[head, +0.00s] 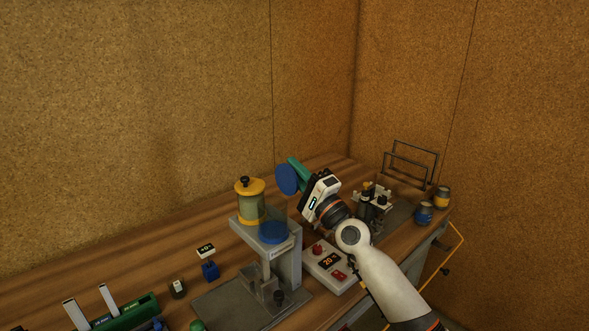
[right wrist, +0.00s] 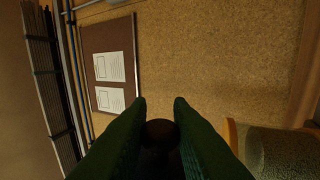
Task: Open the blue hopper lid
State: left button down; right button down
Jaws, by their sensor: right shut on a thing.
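The blue lid (head: 287,179) is in the air above the hopper stand (head: 285,255), apart from it and tipped so its flat round face points left. My right gripper (head: 297,168) has green fingers and is shut on the lid's dark knob. In the right wrist view the dark round knob (right wrist: 160,132) sits between the green fingertips. Below the lid, the blue hopper (head: 273,232) shows a round blue area at the stand's right side. The other hopper (head: 249,207), with a yellow lid and black knob, stands to its left. My left gripper is not in view.
A fixture (head: 374,203), two jars (head: 424,213) (head: 442,197) and a wire rack (head: 410,165) are farther right. A green tray (head: 125,313) lies front left. Cork-like walls close the back.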

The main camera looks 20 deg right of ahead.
dwell(0.3)
jog(key=c, duration=1.4)
grip_release()
jog(key=b+v, duration=0.3)
jog(key=v, duration=0.9)
jog(key=shift+d, duration=0.1)
